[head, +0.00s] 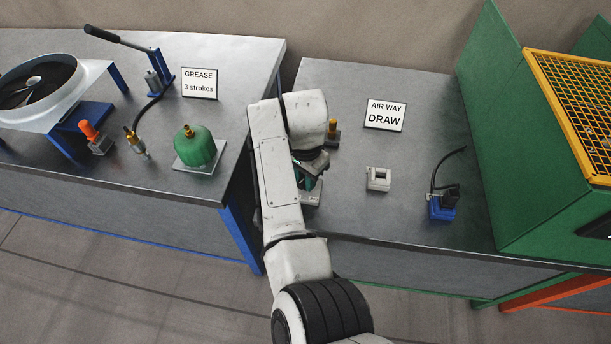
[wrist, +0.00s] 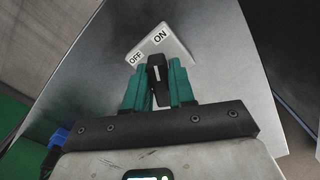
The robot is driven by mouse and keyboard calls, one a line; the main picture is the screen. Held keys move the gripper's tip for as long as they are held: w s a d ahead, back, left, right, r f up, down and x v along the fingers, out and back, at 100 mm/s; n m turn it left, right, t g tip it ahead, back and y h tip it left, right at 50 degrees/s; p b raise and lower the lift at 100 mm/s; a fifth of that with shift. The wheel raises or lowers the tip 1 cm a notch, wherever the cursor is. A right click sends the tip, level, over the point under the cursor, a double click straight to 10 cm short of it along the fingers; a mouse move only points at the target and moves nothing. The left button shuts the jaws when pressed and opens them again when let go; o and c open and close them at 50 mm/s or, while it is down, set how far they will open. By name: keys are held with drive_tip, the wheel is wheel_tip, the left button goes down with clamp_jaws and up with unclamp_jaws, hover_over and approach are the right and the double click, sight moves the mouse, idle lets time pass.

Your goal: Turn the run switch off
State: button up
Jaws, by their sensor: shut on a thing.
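The run switch is a pale grey plate (wrist: 178,48) with OFF and ON labels, in the wrist view at upper middle. Its black knob (wrist: 156,86) carries a white mark and points roughly up towards the ON label, with OFF to its left. My gripper (wrist: 156,68) has its two teal fingers on either side of the knob, shut on it. In the head view, my arm hides most of the switch; only a bit of grey plate shows beside my gripper's teal fingers.
An orange-topped fitting (head: 332,130) stands close behind my wrist. The AIR WAY DRAW sign (head: 385,115), a small grey box (head: 378,179) and a blue device with a black hose (head: 442,205) are to the right. A green machine (head: 530,150) bounds the bench's right side.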

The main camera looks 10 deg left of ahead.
clamp_jaws()
drive_tip(key=shift+r, duration=0.1)
drive_tip(key=shift+r+n+p, duration=0.1)
drive_tip(key=shift+n+p, duration=0.6)
drive_tip(key=n+p, duration=0.2)
drive_tip(key=n, duration=0.1)
drive_tip(key=shift+d, duration=0.15)
drive_tip(key=n+p, duration=0.2)
drive_tip(key=n, duration=0.1)
drive_tip(key=shift+d+n, duration=0.1)
drive_tip(key=shift+n, duration=0.3)
drive_tip(key=shift+n+p, duration=0.45)
drive_tip(key=shift+n, duration=1.35)
